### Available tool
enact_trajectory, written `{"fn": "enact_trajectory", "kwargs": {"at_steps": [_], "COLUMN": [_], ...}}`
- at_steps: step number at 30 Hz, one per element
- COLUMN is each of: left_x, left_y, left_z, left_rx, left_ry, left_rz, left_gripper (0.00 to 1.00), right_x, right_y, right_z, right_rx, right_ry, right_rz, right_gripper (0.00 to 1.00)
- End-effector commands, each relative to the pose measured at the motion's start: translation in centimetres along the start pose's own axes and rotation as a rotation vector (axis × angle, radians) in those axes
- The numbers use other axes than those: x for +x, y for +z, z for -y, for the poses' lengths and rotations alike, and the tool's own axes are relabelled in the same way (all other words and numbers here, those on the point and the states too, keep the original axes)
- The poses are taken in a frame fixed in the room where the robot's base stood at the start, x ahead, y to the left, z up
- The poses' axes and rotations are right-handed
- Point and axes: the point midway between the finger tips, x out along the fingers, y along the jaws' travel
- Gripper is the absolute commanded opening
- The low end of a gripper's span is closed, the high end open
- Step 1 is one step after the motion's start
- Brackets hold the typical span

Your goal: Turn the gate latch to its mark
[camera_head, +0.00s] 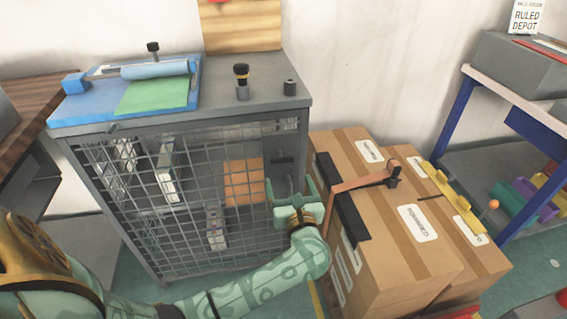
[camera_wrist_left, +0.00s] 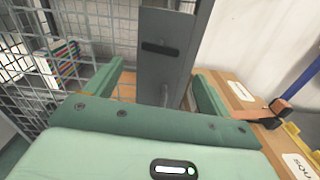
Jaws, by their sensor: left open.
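The wire-mesh cage (camera_head: 180,190) stands at the centre left with its gate facing me. At its right front edge is a grey latch plate (camera_head: 283,163) with a dark slot; it also shows in the left wrist view (camera_wrist_left: 165,62). A small upright grey handle, seemingly the latch (camera_wrist_left: 164,95), stands on the plate's lower part. My left gripper (camera_head: 291,186) is open in front of the plate. In the left wrist view its two fingers (camera_wrist_left: 160,78) stand on either side of the plate and handle, with a gap visible. I cannot make out the mark. My right gripper is not in view.
Cardboard boxes (camera_head: 415,260) stand close right of the cage, with a brown bar (camera_head: 358,184) on top. A blue board with a roller and green sheet (camera_head: 150,96) lies on the cage top, beside dark knobs (camera_head: 242,80). A blue-legged bench (camera_head: 500,90) stands at right.

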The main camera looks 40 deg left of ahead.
Motion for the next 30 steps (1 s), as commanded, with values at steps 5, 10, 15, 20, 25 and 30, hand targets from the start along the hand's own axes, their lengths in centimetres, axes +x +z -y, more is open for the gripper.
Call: {"fn": "enact_trajectory", "kwargs": {"at_steps": [5,10,15,20,25,30], "left_x": [4.6,7.5,9.0,9.2,9.2,9.2], "left_y": [-0.4,-0.3,-0.1,0.0,0.0,0.0], "left_z": [0.0,0.0,0.0,0.0,0.0,0.0], "left_rx": [0.004,0.004,0.003,0.002,0.002,0.002], "left_ry": [0.002,0.000,0.000,0.000,0.000,0.000], "left_rz": [0.001,0.001,0.000,-0.001,0.000,0.000], "left_gripper": [0.82,0.82,0.82,0.82,0.73,0.37], "right_x": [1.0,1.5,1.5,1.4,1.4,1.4], "right_y": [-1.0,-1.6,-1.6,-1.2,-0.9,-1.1], "right_z": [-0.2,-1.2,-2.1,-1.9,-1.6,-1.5], "right_rx": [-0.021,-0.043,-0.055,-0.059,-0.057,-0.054], "right_ry": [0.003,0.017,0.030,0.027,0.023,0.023], "right_rz": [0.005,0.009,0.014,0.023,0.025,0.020], "right_gripper": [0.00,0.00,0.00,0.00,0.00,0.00]}}
